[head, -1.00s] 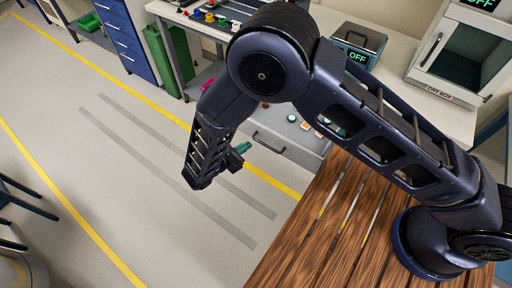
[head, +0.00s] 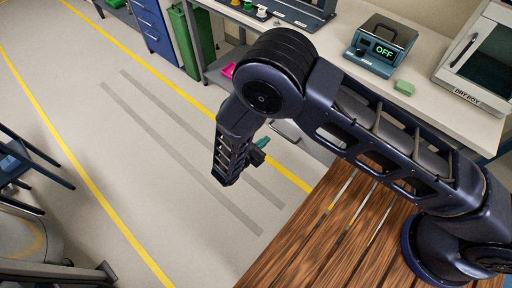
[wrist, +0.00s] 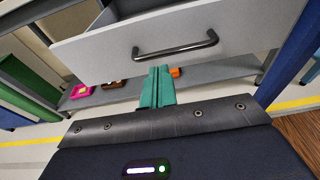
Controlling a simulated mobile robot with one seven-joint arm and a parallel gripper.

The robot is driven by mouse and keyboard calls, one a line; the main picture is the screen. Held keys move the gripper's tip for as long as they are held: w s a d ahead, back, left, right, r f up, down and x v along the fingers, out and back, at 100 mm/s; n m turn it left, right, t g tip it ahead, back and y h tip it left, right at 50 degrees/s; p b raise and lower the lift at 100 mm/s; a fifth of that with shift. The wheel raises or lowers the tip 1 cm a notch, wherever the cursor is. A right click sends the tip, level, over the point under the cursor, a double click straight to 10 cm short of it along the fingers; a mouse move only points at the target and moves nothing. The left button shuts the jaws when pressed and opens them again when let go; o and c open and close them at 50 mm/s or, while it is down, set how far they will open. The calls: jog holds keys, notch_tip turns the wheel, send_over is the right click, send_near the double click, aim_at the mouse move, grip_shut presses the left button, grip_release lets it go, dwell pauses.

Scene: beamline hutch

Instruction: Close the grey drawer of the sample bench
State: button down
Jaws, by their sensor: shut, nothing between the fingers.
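The grey drawer (wrist: 100,52) of the sample bench fills the top of the wrist view, its dark bar handle (wrist: 176,48) across the front. A strip of its inside shows above the front's upper edge, so it stands open; how far, I cannot tell. My gripper (wrist: 158,70) has teal fingers, shut together and empty, pointing at the drawer front just below the handle. Whether they touch it I cannot tell. The gripper also shows in the head view (head: 263,146).
The bench's lower shelf (wrist: 215,68) holds a pink item (wrist: 82,90) and an orange item (wrist: 176,72). Open floor lies to the left.

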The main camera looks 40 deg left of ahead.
jog(key=shift+x, duration=2.45)
jog(key=shift+w, duration=0.1)
